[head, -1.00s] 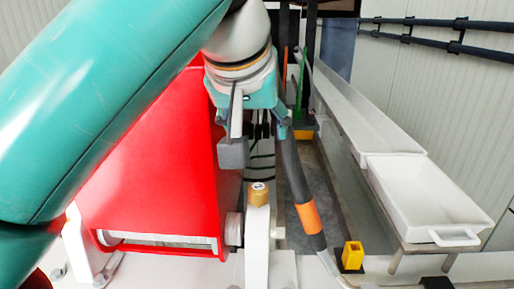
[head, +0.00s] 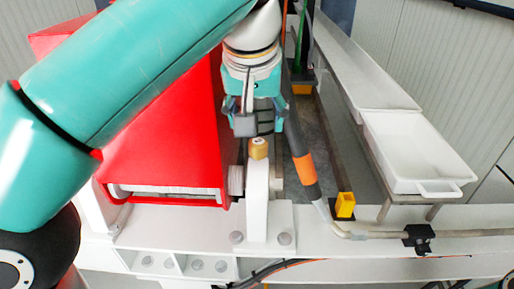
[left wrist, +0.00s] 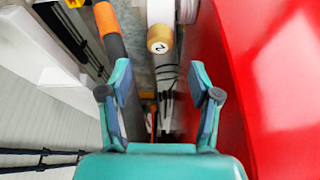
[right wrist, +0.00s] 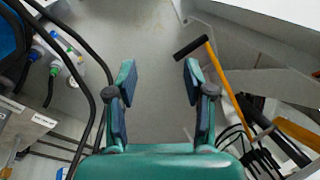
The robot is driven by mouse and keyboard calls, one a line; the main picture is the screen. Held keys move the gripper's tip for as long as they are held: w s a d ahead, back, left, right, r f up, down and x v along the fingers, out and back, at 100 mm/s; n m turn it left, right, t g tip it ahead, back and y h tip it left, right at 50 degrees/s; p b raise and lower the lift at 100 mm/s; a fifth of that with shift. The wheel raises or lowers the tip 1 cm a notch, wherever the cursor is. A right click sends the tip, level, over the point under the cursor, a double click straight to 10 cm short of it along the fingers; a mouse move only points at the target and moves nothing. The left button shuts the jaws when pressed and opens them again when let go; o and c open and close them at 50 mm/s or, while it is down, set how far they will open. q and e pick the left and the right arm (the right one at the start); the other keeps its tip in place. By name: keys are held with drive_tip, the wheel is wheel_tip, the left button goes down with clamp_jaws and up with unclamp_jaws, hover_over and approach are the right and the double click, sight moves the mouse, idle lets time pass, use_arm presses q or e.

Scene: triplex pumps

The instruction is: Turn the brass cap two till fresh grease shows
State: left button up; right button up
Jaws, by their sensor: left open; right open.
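The brass cap (head: 258,148) sits on top of a white upright post (head: 257,205) beside the red housing. In the left wrist view the cap (left wrist: 160,40) shows a white face with a "2" on it, ahead of the fingers. My left gripper (head: 247,125) hangs just behind and above the cap in the head view. In the left wrist view my left gripper (left wrist: 160,75) is open and empty, with the cap beyond its fingertips and not touched. My right gripper (right wrist: 158,75) is open and empty over a grey floor, away from the cap. No grease can be made out.
The red housing (head: 165,150) stands close left of the post. A dark hose with an orange band (head: 304,168) runs close on the right. A yellow block (head: 345,205) and a white tray (head: 415,150) lie farther right. A yellow-handled tool (right wrist: 230,95) shows in the right wrist view.

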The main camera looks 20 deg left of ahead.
sight(258, 142)
use_arm(q)
drive_tip(key=b+x, duration=0.1)
drive_tip(key=x, duration=0.6)
drive_tip(key=shift+w+f, duration=0.15)
drive_tip(key=shift+f, duration=0.1)
drive_tip(key=c, duration=1.1)
drive_tip(key=shift+a+r+m+h+p, duration=0.1)
drive_tip(key=shift+m+h+p, duration=0.3)
drive_tip(key=shift+m, duration=0.6)
drive_tip(key=shift+c, duration=0.2)
drive_tip(key=shift+m+h, duration=0.3)
drive_tip(key=shift+m, duration=0.3)
drive_tip(key=o, duration=1.1)
drive_tip(key=shift+o, duration=0.2)
